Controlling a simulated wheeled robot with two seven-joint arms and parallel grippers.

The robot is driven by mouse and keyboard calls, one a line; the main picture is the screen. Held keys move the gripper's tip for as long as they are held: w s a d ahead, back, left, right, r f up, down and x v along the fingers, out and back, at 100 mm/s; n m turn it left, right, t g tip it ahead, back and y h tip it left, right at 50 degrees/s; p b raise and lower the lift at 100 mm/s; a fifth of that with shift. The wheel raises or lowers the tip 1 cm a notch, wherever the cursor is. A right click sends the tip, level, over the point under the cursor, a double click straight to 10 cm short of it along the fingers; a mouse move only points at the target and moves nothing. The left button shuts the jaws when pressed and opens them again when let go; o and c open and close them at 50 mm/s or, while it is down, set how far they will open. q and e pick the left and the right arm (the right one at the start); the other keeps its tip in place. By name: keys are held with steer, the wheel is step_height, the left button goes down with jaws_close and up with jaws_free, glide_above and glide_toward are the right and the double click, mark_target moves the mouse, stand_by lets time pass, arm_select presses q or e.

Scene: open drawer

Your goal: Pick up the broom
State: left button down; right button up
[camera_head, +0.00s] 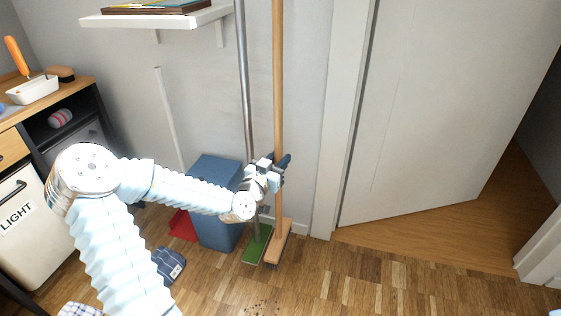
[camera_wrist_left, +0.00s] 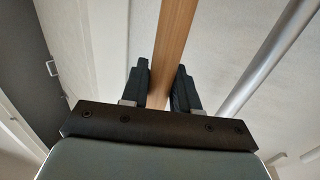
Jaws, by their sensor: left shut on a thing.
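The broom has a long light-wood handle (camera_head: 278,80) and a wooden head (camera_head: 278,245) with its bristles on the floor. It stands nearly upright against the grey wall. My left gripper (camera_head: 283,161) is at the lower part of the handle, shut on it. In the left wrist view the wooden handle (camera_wrist_left: 173,50) runs between the two dark fingers (camera_wrist_left: 166,85). My right gripper is not in view.
A grey metal pole (camera_head: 243,80) with a green head (camera_head: 257,246) stands close on the left. A blue bin (camera_head: 217,232) and a red dustpan (camera_head: 183,225) are behind my arm. A white door (camera_head: 440,100) is on the right. A shelf (camera_head: 160,18) hangs above.

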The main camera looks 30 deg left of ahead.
arm_select(q)
steer(key=s+d+r+b, duration=0.3)
steer(key=s+r, duration=0.1)
steer(key=s, duration=0.4)
steer(key=shift+s+d+r, duration=0.15)
steer(key=shift+s+r, duration=0.05)
steer(key=shift+s, duration=0.15)
stand_by(0.4)
stand_by(0.5)
steer(key=c, duration=1.5)
jaws_free()
jaws_close()
